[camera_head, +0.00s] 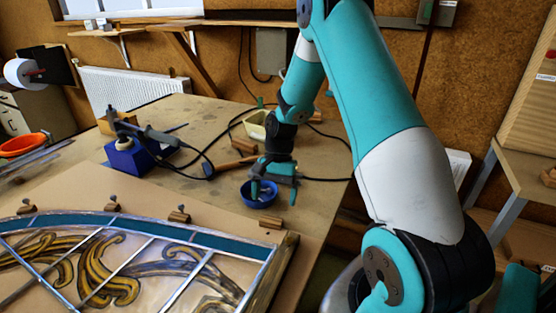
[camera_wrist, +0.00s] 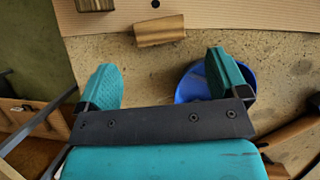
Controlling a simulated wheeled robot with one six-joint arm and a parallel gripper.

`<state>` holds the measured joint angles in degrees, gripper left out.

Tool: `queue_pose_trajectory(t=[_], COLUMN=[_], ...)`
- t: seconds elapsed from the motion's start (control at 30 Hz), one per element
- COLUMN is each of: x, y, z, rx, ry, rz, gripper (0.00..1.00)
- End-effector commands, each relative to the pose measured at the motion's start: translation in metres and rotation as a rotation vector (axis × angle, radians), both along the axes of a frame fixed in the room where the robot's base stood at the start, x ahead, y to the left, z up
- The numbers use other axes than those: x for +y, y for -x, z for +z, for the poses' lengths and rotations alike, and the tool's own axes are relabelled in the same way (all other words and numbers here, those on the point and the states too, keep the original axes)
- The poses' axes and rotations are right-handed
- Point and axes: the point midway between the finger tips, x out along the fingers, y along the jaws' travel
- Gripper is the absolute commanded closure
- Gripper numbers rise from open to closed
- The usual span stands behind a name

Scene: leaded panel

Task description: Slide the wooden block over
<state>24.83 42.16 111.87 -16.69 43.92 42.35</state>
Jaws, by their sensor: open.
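My gripper (camera_head: 274,192) points down and is open, with nothing between its teal fingers. In the wrist view, a small wooden block (camera_wrist: 160,30) lies beyond the gap between the fingers (camera_wrist: 161,68), at the edge of the pale board. In the head view, this block (camera_head: 270,222) appears in front of my gripper, near the corner of the leaded panel. The fingers do not appear to touch it. More small wooden blocks (camera_head: 179,215) sit along the panel's curved upper edge. The task does not say which block is meant.
A blue bowl (camera_head: 250,198) is by one finger, partly hidden in the wrist view (camera_wrist: 187,85). The leaded panel (camera_head: 130,235) lies on the board (camera_head: 90,183). A blue soldering stand (camera_head: 130,158), tool handles (camera_head: 240,146) and cables lie behind. The table's edge is close to the right.

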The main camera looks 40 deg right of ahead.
Motion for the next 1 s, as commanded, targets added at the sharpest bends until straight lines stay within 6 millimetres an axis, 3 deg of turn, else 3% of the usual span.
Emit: queue_pose_trajectory(t=[0.3,0.5,1.0], x=[-0.027,-0.036,-0.039], y=[-0.017,-0.024,-0.025], z=[0.071,0.100,0.110], rx=[-0.004,-0.002,0.002], ry=[0.002,0.001,0.000], rz=[-0.003,-0.002,-0.001], gripper=[0.08,0.08,0.08])
